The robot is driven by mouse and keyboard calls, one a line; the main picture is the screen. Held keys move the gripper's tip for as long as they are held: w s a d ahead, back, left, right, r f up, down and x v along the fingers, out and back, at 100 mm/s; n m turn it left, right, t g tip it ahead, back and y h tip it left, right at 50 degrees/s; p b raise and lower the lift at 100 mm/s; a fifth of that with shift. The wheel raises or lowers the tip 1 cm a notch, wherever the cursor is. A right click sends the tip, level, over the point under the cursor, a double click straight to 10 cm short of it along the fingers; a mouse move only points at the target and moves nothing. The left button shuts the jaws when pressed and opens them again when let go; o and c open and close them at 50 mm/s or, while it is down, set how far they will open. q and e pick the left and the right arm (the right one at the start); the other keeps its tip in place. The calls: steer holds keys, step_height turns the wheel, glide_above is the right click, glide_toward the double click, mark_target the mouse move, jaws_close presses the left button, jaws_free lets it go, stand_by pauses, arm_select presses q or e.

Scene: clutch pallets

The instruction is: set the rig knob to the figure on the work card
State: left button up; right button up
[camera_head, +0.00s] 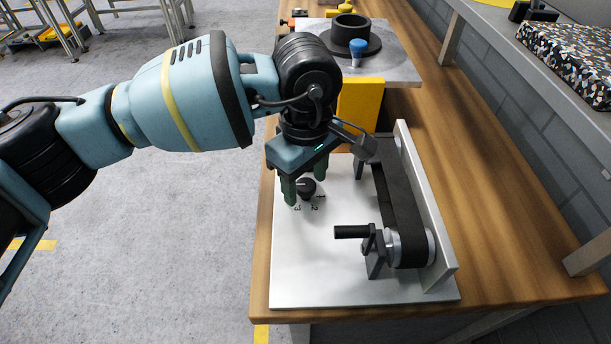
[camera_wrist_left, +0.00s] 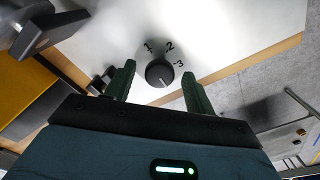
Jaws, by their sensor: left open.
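The rig knob (camera_head: 306,188) is a small black round dial on the rig's light grey plate (camera_head: 300,270). In the left wrist view the knob (camera_wrist_left: 159,73) has the figures 1, 2 and 3 printed beside it. A pale mark shows on its face, but I cannot tell clearly which way it points. My left gripper (camera_head: 304,196) points down over the plate, its green fingers open. In the left wrist view the fingers (camera_wrist_left: 158,72) stand on either side of the knob with gaps, apart from it. I cannot make out a work card. My right gripper is not in view.
A black belt (camera_head: 400,195) on rollers with a crank handle (camera_head: 350,232) stands on the plate's right, before an upright metal panel (camera_head: 425,200). A yellow block (camera_head: 362,103) and a plate with a black ring (camera_head: 352,35) and blue-topped peg (camera_head: 357,48) lie behind.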

mark_target(306, 185)
arm_select(q)
steer(key=shift+r, duration=0.1)
steer(key=shift+r, duration=3.8)
